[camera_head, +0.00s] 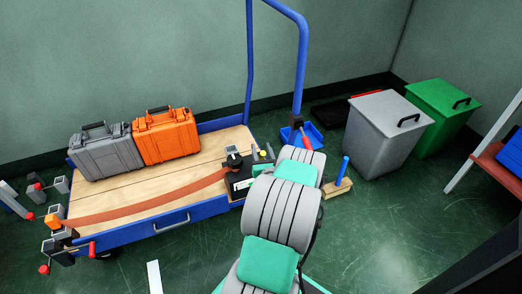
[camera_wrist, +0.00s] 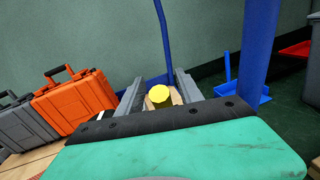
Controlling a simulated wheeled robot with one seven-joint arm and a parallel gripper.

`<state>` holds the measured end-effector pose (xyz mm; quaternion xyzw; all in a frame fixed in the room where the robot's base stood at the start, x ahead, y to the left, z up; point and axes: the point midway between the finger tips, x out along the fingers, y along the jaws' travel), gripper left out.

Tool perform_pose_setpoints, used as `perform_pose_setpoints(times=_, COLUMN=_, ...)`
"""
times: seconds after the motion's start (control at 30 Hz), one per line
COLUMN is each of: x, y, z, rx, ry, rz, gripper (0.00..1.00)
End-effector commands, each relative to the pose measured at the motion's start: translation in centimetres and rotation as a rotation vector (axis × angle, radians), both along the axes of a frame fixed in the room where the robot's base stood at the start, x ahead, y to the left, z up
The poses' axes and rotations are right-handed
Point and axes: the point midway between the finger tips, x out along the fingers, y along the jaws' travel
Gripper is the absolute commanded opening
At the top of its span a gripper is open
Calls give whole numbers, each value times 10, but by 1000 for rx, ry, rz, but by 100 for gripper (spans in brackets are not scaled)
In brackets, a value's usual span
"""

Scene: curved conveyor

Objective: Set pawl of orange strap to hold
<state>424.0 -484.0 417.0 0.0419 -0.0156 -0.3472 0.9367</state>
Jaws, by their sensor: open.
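The orange strap (camera_head: 150,204) lies across the wooden deck of the cart. Its left end meets an orange block (camera_head: 53,222) at the cart's front left corner. Its right end meets a dark fixture (camera_head: 236,178) with a pale label, partly hidden by my arm. A small yellow part (camera_head: 263,153) shows by the fixture. In the wrist view a round yellow end (camera_wrist: 159,94) shows between the fingers of my open gripper (camera_wrist: 158,77); whether they touch it I cannot tell. My fingers are not clear in the head view. Which part is the pawl I cannot tell.
A grey case (camera_head: 106,152) and an orange case (camera_head: 166,138) stand at the deck's back left. The blue cart handle (camera_head: 301,70) rises near my gripper. A blue-handled brush (camera_head: 338,184), grey bin (camera_head: 383,135) and green bin (camera_head: 440,125) stand right of the cart.

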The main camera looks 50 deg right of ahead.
Motion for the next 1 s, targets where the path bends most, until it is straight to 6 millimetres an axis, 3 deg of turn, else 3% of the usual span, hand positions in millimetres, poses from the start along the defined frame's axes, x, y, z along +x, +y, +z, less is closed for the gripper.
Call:
perform_pose_setpoints(times=0.27, x=2, y=-3, z=0, rx=0, ry=0, rz=-2, gripper=43)
perform_pose_setpoints(times=0.8, x=2, y=-3, z=0, rx=0, ry=0, rz=-1, gripper=0)
perform_pose_setpoints(times=1.0, x=2, y=-3, z=0, rx=0, ry=0, rz=-1, gripper=0)
